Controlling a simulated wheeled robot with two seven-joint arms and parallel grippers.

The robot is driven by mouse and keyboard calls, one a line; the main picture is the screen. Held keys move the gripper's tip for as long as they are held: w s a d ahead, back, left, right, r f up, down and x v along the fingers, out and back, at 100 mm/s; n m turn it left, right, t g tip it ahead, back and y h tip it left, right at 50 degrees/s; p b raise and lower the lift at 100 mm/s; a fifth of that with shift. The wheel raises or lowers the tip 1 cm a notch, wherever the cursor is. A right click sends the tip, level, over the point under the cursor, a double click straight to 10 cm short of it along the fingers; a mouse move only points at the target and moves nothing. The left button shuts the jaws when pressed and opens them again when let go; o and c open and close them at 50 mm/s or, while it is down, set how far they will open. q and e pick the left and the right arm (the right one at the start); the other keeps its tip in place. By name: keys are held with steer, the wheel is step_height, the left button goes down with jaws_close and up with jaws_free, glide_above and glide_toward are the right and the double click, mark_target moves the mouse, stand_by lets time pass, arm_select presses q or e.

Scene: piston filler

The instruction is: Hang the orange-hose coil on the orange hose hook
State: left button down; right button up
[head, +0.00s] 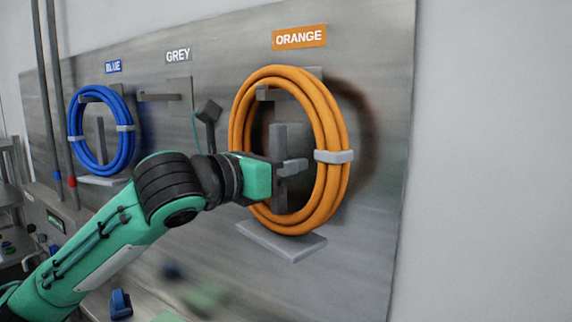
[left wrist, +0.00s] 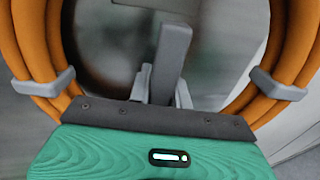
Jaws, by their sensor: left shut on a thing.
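The orange-hose coil (head: 336,195) is an upright ring with grey clips and a grey centre bar (head: 279,140), in front of the panel below the ORANGE label (head: 299,37). My left gripper (head: 291,168) is inside the ring, shut on the centre bar. The left wrist view shows the bar (left wrist: 172,58) rising from between the fingers, with hose (left wrist: 32,40) on both sides. The grey orange hose hook (head: 264,94) shows inside the top of the ring, just under the hose. I cannot tell whether the hose rests on it. My right gripper is not in view.
A grey ledge (head: 281,241) juts out below the coil. A blue coil (head: 75,117) hangs at the left under its label. The grey hook (head: 158,97) between them is empty. The wall to the right is bare.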

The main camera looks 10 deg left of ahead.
arm_select(q)
steer(key=shift+r, duration=0.1)
steer(key=c, duration=1.2)
jaws_free()
steer(key=shift+s, duration=0.1)
